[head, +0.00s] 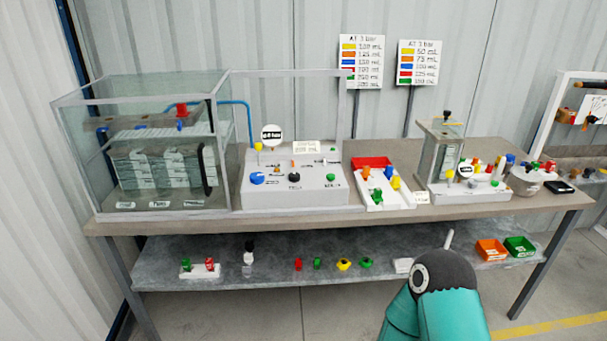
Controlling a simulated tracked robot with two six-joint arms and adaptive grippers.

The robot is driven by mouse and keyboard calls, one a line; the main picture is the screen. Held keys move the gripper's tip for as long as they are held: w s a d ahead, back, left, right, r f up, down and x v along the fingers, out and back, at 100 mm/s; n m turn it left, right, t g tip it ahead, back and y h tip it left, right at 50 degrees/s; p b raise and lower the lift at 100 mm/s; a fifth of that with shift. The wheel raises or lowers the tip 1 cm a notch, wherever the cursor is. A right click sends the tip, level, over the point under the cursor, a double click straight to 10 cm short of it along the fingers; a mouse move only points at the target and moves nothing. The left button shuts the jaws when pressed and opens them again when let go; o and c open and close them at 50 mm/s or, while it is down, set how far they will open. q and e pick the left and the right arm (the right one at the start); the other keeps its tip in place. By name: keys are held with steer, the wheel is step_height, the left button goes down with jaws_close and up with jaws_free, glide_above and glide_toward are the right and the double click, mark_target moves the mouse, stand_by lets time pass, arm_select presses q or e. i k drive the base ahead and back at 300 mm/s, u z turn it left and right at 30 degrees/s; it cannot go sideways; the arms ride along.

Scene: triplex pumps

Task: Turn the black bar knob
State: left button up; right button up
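A small black knob (294,177) sits on the front of the light grey control box (318,195), between a blue knob (257,178) and a green button (330,177). A small dark label lies just below it. It is too small to tell its bar shape or which way it points. No gripper touches it. A teal and dark grey arm of mine rises at the bottom right, in front of the lower shelf. Neither gripper shows in the head view.
A glass tank (150,150) stands left of the control box. A white tray with a red bin (371,163) and coloured parts stands right of it. The lower shelf (215,270) carries several small coloured parts plus orange (491,250) and green (520,246) bins.

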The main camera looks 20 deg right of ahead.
mark_target(294, 177)
steer(key=z, duration=0.05)
steer(key=i, duration=1)
steer(key=u, duration=0.05)
